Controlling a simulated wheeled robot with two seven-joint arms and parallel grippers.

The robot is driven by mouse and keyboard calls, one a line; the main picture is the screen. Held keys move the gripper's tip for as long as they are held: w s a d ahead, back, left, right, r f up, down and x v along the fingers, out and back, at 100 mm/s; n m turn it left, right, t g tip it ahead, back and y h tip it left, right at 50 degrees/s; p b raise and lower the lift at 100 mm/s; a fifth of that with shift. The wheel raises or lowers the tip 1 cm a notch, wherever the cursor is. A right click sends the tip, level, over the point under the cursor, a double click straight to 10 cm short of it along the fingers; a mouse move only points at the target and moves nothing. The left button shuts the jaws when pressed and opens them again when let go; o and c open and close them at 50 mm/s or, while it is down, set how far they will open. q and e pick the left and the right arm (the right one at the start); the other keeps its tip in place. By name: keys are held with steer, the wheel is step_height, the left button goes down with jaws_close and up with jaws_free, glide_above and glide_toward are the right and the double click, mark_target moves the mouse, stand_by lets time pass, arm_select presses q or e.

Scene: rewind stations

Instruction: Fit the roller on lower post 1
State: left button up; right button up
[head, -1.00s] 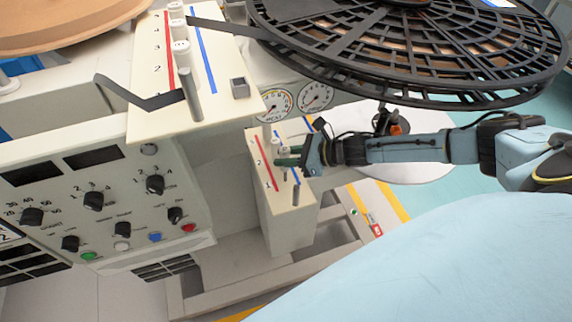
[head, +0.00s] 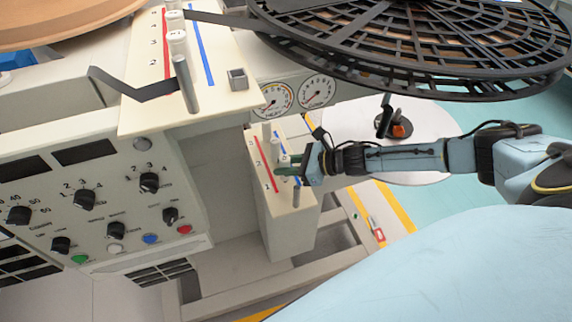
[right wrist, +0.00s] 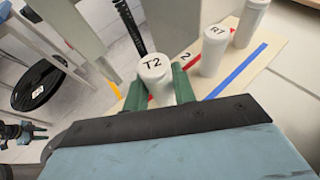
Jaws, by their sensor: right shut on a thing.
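My right gripper (head: 289,169) is shut on a white roller marked T2 (right wrist: 153,72), its green fingers on either side of it. The roller is over the lower cream block (head: 285,222), between its red and blue lines. The lower block's front post, post 1 (head: 297,197), is a bare grey pin just below my gripper in the head view. Whether the roller touches any post is unclear. Behind it in the right wrist view stands a roller marked R7 (right wrist: 212,50) near the numeral 2. My left gripper is not in the head view; a small dark shape with green at the wrist view's left edge is uncertain.
The upper cream block (head: 215,98) carries rollers and a bare front post (head: 186,84). A large black reel (head: 430,45) overhangs behind my right arm. A knob panel (head: 100,200) stands left. A white disc (head: 345,115) with a dark, orange-tipped fitting lies beyond my arm.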

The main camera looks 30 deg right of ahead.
steer(key=o, duration=0.6)
steer(key=shift+c, duration=0.2)
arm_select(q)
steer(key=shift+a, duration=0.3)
arm_select(e)
steer(key=o, duration=0.4)
steer(key=shift+r+p, duration=0.5)
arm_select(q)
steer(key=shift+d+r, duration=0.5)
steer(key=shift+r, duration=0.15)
arm_select(e)
steer(key=s+d, duration=0.9)
steer(key=shift+s+r, duration=0.3)
steer(key=shift+r, duration=0.05)
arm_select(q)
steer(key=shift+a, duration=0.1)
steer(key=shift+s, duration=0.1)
